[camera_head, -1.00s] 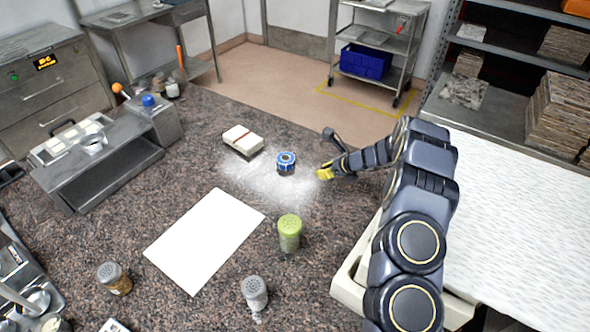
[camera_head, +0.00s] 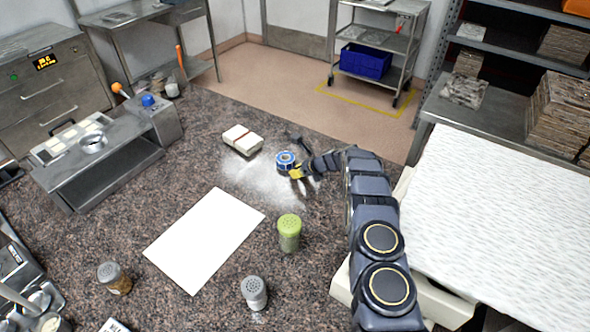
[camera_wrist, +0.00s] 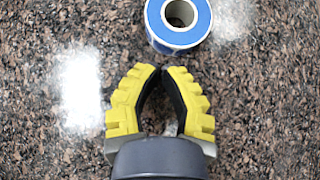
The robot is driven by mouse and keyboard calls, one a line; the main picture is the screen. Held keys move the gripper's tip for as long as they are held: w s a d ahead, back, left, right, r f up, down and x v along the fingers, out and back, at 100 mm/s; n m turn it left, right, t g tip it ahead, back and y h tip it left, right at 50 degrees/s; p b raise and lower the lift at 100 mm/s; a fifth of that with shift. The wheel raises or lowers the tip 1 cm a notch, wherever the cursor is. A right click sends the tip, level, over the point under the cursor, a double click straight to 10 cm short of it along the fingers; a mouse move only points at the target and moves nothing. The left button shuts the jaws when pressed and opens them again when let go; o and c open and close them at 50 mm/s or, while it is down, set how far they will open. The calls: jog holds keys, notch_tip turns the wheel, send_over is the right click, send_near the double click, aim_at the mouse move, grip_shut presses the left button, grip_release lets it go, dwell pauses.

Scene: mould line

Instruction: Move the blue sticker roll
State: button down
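The blue sticker roll (camera_head: 285,157) is a short blue ring with a pale core, lying flat on the dark speckled counter (camera_head: 205,170). My gripper (camera_head: 293,172), with yellow fingers, is low over the counter at the roll's near right side. In the wrist view the roll (camera_wrist: 163,34) is at the top edge, partly cut off, just ahead of the fingertips. The two yellow fingers (camera_wrist: 161,69) arch together with their tips meeting or nearly so, and nothing is held.
A small cream packet (camera_head: 243,139) lies behind and left of the roll. A white sheet (camera_head: 205,238) lies front left.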

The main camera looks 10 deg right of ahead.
aim_at(288, 163)
jog(key=shift+w+a, duration=0.25)
jog(key=shift+w, duration=0.05)
jog(key=shift+w+a, duration=0.6)
jog(key=shift+w, duration=0.2)
jog(key=shift+w+a, duration=0.55)
jog(key=shift+w, duration=0.25)
